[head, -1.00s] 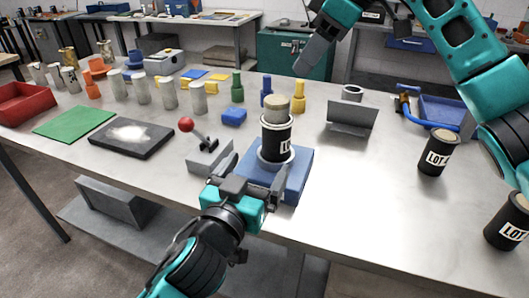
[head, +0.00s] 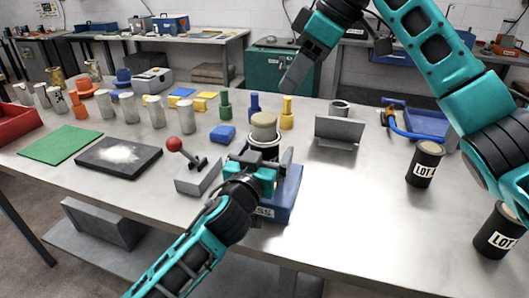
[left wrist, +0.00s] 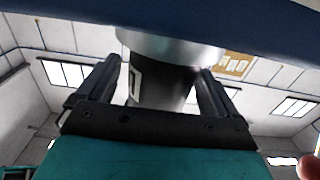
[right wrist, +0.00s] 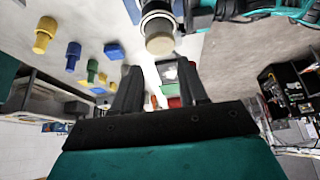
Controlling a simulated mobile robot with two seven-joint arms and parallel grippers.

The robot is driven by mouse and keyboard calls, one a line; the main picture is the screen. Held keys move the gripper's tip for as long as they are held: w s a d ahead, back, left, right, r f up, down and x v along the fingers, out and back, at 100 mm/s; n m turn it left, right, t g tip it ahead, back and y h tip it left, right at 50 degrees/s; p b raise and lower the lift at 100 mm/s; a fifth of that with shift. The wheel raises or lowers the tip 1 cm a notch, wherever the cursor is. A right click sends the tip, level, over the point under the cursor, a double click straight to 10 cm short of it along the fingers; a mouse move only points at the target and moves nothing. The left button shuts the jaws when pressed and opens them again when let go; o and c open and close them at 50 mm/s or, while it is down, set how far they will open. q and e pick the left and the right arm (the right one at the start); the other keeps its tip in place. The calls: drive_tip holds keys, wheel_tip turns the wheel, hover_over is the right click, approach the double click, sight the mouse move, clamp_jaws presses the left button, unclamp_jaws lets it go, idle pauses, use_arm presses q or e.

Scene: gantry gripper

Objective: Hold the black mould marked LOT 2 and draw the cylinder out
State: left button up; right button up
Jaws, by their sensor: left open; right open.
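A black mould (head: 263,145) stands upright on a blue base (head: 287,198), with a grey-beige cylinder (head: 264,124) sticking out of its top. My left gripper (head: 264,168) is open in front of the mould and hides its label. In the left wrist view the mould (left wrist: 160,88) stands between the open fingers, with gaps beside it and a metal ring above. My right gripper (head: 293,82) is open and empty, above and behind the cylinder. In the right wrist view the cylinder (right wrist: 160,42) lies beyond the fingertips.
Two more black moulds, one at the right (head: 425,165) and one at the front right (head: 499,232), have LOT labels with unreadable numbers. A grey lever box with a red knob (head: 174,144) stands left of the base. A grey angled plate (head: 338,132) stands behind right.

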sight(264, 118)
use_arm(q)
drive_tip(key=shift+c, duration=0.4)
drive_tip(key=c, duration=0.9)
drive_tip(key=shift+c, duration=0.4)
use_arm(e)
drive_tip(key=shift+o, duration=0.4)
drive_tip(key=o, duration=0.3)
drive_tip(key=shift+w+a, duration=0.1)
drive_tip(key=shift+a, duration=0.25)
drive_tip(key=o, duration=0.4)
drive_tip(key=shift+w+a+r+g+h, duration=0.15)
drive_tip(key=shift+w+a+g+h, duration=0.1)
drive_tip(key=shift+a+h, duration=0.35)
drive_tip(key=shift+w+a+r+g+h, duration=0.15)
drive_tip(key=shift+a+g+h, duration=0.2)
drive_tip(key=shift+a, duration=0.3)
drive_tip(key=f, duration=0.3)
drive_tip(key=a+f+h, duration=0.1)
drive_tip(key=f, duration=0.3)
drive_tip(key=a+f+h, duration=0.1)
drive_tip(key=f, duration=0.2)
drive_tip(key=shift+w+a+f, duration=0.1)
drive_tip(key=shift+w+f, duration=0.1)
drive_tip(key=shift+w, duration=0.15)
